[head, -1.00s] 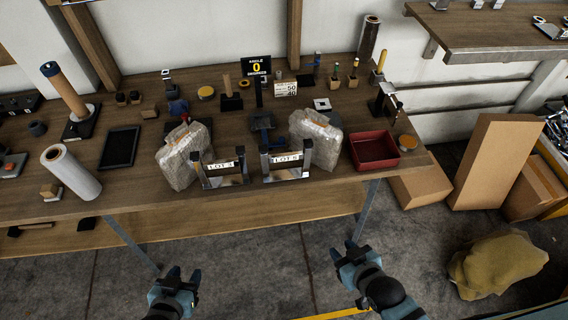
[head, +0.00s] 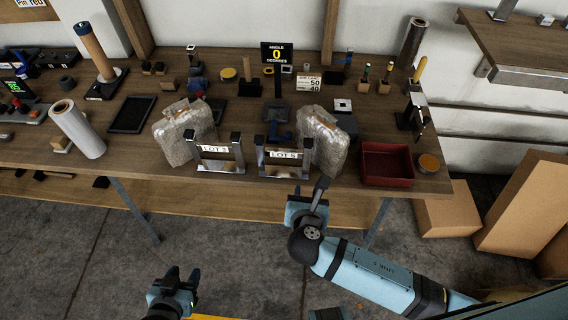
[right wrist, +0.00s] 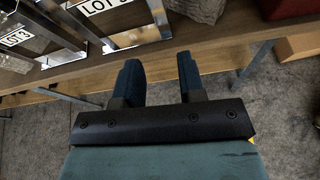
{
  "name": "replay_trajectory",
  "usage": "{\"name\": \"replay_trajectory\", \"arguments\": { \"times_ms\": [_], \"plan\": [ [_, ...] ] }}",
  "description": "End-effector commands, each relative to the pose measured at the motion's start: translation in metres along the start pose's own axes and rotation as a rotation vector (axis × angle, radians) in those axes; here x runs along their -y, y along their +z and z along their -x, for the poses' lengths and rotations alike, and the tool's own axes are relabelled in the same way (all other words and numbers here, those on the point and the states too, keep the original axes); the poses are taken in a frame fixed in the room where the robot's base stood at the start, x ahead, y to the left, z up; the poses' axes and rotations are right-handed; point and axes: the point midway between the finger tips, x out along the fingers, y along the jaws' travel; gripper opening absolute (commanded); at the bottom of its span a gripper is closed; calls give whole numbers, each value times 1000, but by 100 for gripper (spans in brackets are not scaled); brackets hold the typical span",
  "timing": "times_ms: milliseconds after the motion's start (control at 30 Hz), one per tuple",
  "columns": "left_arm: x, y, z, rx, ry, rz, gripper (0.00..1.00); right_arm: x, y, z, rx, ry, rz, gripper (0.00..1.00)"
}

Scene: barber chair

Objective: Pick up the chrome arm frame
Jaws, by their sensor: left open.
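Two chrome arm frames stand near the bench's front edge, U-shaped with black-tipped posts. The left chrome frame (head: 217,168) carries a tag that seems to read LOT 3. The right chrome frame (head: 282,171) carries another LOT tag. Both show partly at the upper left of the right wrist view, the nearer frame (right wrist: 159,18) cut off by the top edge. My right gripper (head: 308,197) is open and empty, just in front of the bench edge, below and right of the right frame, apart from it. My left gripper (head: 180,279) is open and empty, low over the floor.
Bubble-wrapped bundles stand behind the frames, one at the left (head: 184,134) and one at the right (head: 318,142). A red tray (head: 387,181) and a round tin (head: 428,163) sit at the bench's right end. Cardboard boxes (head: 522,205) stand on the floor at the right.

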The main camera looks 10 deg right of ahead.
Motion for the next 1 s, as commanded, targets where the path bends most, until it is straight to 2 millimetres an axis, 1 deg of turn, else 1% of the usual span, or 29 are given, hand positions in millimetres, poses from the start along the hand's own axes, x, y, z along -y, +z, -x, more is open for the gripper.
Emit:
{"name": "replay_trajectory", "arguments": {
  "times_ms": [67,167,500,600,767,1000],
  "plan": [
    [0,1,-1,-1,0,0,46,0,4,-2,26,-12,56,36],
    [1,0,-1,-2,-1,-1,46,0,6,-8,37,-18,83,36],
    [3,-1,-1,-3,-3,-5,46,0,8,-71,36,-17,80,36],
    [3,-1,-1,-3,-3,-5,46,1,8,-82,35,-17,79,36],
    [3,-1,-1,-3,-3,-5,46,1,9,-92,34,-17,78,36],
    [2,-2,0,-1,-1,-4,46,1,8,-127,34,-17,79,36]
  ]
}}
